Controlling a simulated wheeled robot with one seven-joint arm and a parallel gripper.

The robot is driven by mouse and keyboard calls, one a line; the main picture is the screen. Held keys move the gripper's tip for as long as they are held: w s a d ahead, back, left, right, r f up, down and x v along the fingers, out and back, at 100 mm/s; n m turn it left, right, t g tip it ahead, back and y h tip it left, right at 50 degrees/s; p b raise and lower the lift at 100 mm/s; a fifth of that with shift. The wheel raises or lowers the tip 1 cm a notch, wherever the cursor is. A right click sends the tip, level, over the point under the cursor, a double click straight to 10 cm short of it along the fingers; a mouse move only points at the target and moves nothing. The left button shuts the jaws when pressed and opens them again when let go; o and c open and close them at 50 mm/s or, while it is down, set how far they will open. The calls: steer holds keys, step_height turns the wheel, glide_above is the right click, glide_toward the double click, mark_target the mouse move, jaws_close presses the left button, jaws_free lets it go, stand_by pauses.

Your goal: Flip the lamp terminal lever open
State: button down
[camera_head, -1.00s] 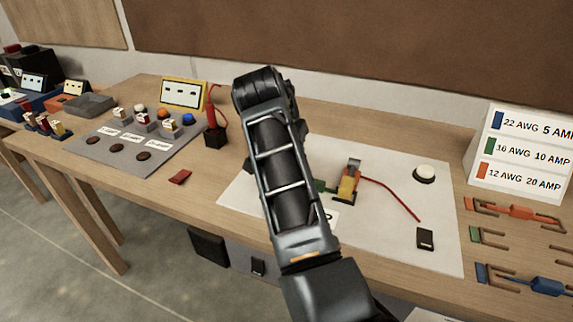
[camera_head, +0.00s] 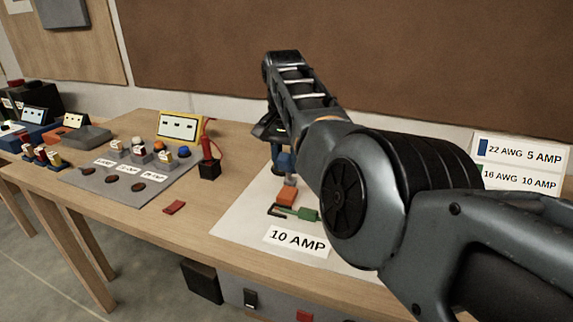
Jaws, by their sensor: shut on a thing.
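My gripper (camera_head: 278,160) points down over the back left of the white board (camera_head: 238,228), partly hidden by my own arm. Its fingers are shut at the top of a small blue piece (camera_head: 286,164), apparently the lamp terminal lever; the exact contact is too small to make out. Just in front stand a small grey upright piece (camera_head: 291,181) and an orange block (camera_head: 287,196). A green fuse (camera_head: 308,214) lies in front of them, behind the 10 AMP label (camera_head: 297,241). My arm hides the right part of the board, including the lamp.
A small red piece (camera_head: 174,207) lies on the wooden table. A fuse chart (camera_head: 520,160) stands at the right.

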steer(key=shift+w+d, duration=0.1)
steer(key=shift+w, duration=0.1)
stand_by(0.6)
steer(key=c, duration=0.8)
jaws_free()
steer(key=shift+c, duration=0.2)
steer(key=shift+r, duration=0.1)
step_height(320, 180, up, 8)
steer(key=shift+s+f+b, duration=0.1)
steer(key=shift+f+b, duration=0.05)
steer(key=shift+b, duration=0.4)
